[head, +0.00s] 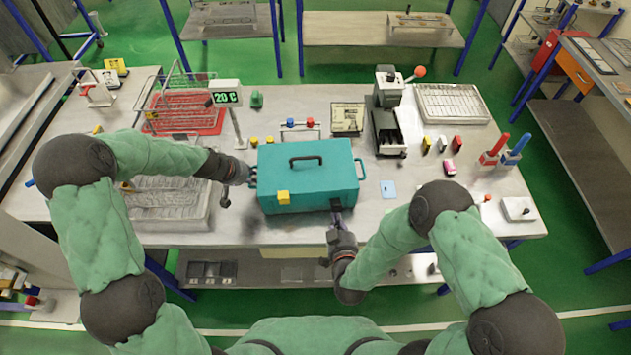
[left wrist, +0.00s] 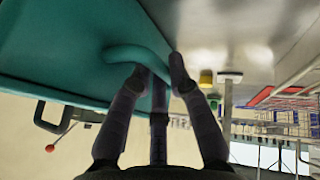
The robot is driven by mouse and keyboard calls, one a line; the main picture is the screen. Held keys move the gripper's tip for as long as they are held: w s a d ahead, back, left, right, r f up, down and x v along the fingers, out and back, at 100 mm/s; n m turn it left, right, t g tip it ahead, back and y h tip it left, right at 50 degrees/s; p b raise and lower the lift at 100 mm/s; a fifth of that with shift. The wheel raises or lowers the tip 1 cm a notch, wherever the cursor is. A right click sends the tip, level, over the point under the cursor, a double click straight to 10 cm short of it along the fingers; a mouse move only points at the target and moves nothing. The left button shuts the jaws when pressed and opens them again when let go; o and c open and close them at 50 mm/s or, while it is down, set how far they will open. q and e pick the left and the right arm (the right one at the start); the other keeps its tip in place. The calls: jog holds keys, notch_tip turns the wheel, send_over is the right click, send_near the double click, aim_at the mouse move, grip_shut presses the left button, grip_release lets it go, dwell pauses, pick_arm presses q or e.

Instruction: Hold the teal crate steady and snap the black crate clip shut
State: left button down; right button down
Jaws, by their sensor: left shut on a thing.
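My left gripper (head: 250,174) is at the crate's left end. In the left wrist view its fingers (left wrist: 158,75) are shut on the crate's teal side handle (left wrist: 140,54). The black crate clip (head: 336,204) is on the front face, towards the right, and a yellow clip (head: 283,198) is towards the left. My right gripper (head: 338,219) is just in front of the black clip. Its fingertips are too small to show whether they are open or touching it.
A wire tray (head: 165,215) lies left of the crate, near my left arm. A 20 C display (head: 226,96) stands behind left. A black machine (head: 388,120) stands behind right. A light-blue card (head: 388,189) lies right of the crate, with some clear bench around it.

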aim_at(337, 206)
jog(key=shift+w+r, duration=0.1)
jog(key=shift+r, duration=1.25)
dwell(1.6)
jog(key=shift+w+r, duration=0.3)
jog(key=shift+r, duration=0.25)
dwell(0.7)
jog(key=shift+w+a+r, duration=0.1)
jog(key=shift+w+r, duration=0.2)
jog(key=shift+w, duration=0.15)
dwell(0.8)
jog(key=shift+f+v, duration=0.2)
jog(key=shift+v, duration=0.6)
jog(key=shift+f+v, duration=0.2)
jog(key=shift+v, duration=0.6)
jog(key=shift+f+v, duration=0.2)
jog(key=shift+v, duration=0.65)
jog(key=shift+s, duration=0.15)
notch_tip(337, 206, up, 10)
